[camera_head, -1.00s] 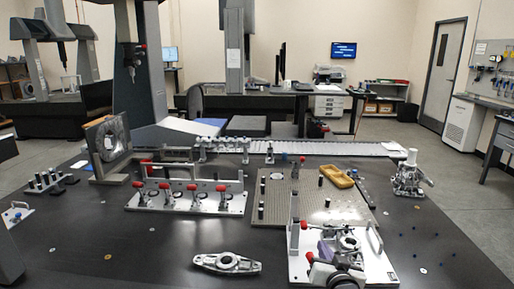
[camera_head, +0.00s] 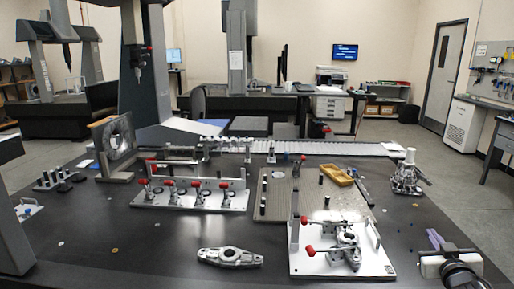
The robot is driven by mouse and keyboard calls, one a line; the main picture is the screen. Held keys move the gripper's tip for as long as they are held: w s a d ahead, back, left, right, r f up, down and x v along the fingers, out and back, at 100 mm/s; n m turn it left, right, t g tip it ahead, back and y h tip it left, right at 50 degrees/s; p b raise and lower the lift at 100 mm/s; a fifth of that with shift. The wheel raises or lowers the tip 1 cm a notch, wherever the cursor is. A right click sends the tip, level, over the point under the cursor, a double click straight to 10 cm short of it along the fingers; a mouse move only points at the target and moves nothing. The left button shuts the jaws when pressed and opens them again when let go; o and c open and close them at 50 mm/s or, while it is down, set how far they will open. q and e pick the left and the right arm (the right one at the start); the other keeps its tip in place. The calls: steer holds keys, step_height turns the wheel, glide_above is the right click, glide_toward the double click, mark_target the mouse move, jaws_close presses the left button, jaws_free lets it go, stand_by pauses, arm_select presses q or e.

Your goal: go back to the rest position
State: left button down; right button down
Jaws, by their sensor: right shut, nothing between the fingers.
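My right gripper (camera_head: 436,240) is at the lower right, over the dark table, with its purple fingers together and nothing between them. It is to the right of the white fixture plate (camera_head: 378,268) and apart from it. On that plate sits a metal part (camera_head: 346,240), with red-handled clamps (camera_head: 311,249) beside and over it. My left gripper is not in view.
A loose metal casting (camera_head: 230,257) lies left of the white plate. Behind are a perforated plate (camera_head: 285,207) with a yellow tray (camera_head: 337,176) and a long red-clamp fixture (camera_head: 190,195). A metal casting with a white top (camera_head: 408,178) stands at right. The table's front left is mostly bare.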

steer(key=s+d+r+h, duration=0.1)
steer(key=s+d+r, duration=0.1)
steer(key=d+r, duration=0.35)
steer(key=s+a+f+n+g+y, duration=0.25)
steer(key=s+a+f, duration=0.35)
steer(key=f, duration=0.4)
steer(key=s+a+f+n+g+y, duration=0.1)
steer(key=s+a+f+n, duration=0.25)
steer(key=s+f, duration=0.5)
steer(key=s+a+f+g+y, duration=0.1)
steer(key=s+a+f+g, duration=0.1)
steer(key=s+a+f, duration=0.45)
steer(key=s+a+f+n+g+y, duration=0.1)
steer(key=s+a+f+y, duration=0.2)
steer(key=s, duration=0.6)
steer(key=s+a+f+g, duration=0.2)
steer(key=s+a+f, duration=0.2)
steer(key=s+a, duration=0.3)
steer(key=a+m+t, duration=0.1)
steer(key=a+m, duration=0.3)
steer(key=a, duration=0.7)
steer(key=shift+a+r+y, duration=0.15)
steer(key=shift+a+y, duration=0.25)
steer(key=shift+y, duration=0.05)
steer(key=shift+s+d+m+t, duration=0.15)
steer(key=shift+m+t, duration=0.1)
steer(key=shift+m, duration=0.05)
